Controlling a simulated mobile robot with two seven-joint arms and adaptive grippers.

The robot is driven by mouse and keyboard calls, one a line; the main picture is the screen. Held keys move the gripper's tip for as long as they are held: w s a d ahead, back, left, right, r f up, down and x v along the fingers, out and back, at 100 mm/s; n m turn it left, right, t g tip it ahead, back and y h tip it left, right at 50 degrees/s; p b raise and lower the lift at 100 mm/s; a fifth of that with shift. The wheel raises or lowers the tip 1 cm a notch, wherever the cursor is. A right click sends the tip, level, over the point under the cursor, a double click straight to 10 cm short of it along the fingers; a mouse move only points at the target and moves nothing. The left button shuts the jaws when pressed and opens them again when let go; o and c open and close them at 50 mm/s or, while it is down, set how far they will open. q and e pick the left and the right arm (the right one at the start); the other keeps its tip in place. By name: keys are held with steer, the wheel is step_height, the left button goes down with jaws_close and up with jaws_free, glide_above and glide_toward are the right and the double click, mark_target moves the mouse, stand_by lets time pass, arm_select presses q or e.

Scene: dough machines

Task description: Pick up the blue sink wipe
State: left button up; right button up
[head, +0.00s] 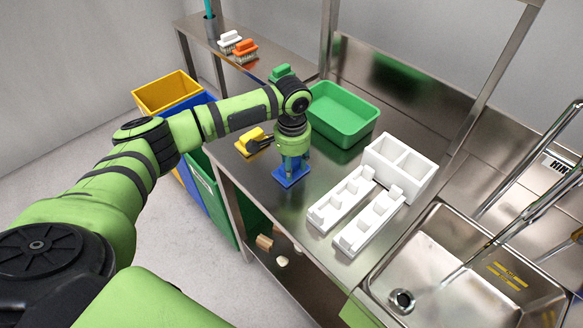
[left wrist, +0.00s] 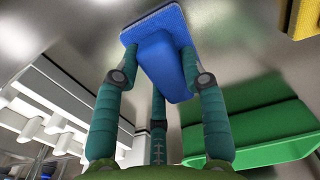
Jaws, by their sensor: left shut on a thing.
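The blue sink wipe (head: 291,176) is at the steel counter (head: 262,192), left of the white holders in the head view. In the left wrist view the blue wipe (left wrist: 165,62) has a flat pad and a raised handle, with the fingers on both sides of the handle. My left gripper (head: 292,166) points down from above and is shut on the wipe. It also shows in the left wrist view (left wrist: 160,85). I cannot tell whether the wipe still touches the counter. My right gripper is not in view.
A yellow wipe (head: 253,141) lies just left of my gripper. A green tub (head: 345,117) stands behind it. White holders (head: 342,197) and a white divided box (head: 400,164) stand to the right, then the sink (head: 450,255). Coloured bins (head: 168,92) stand at the left.

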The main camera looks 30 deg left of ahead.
mark_target(294, 165)
arm_select(q)
steer(key=shift+s+f, duration=0.1)
steer(key=shift+s, duration=0.05)
steer(key=shift+r, duration=0.25)
steer(key=r, duration=0.1)
steer(key=r+b, duration=0.1)
steer(key=r, duration=0.1)
steer(key=shift+d+r, duration=0.25)
steer(key=shift+r, duration=0.05)
steer(key=s+d+r+b, duration=0.2)
steer(key=d+r, duration=0.5)
steer(key=d, duration=0.4)
steer(key=shift+s+b, duration=0.15)
steer(key=shift+b, duration=0.15)
steer(key=shift+o, duration=0.7)
steer(key=shift+a, duration=0.15)
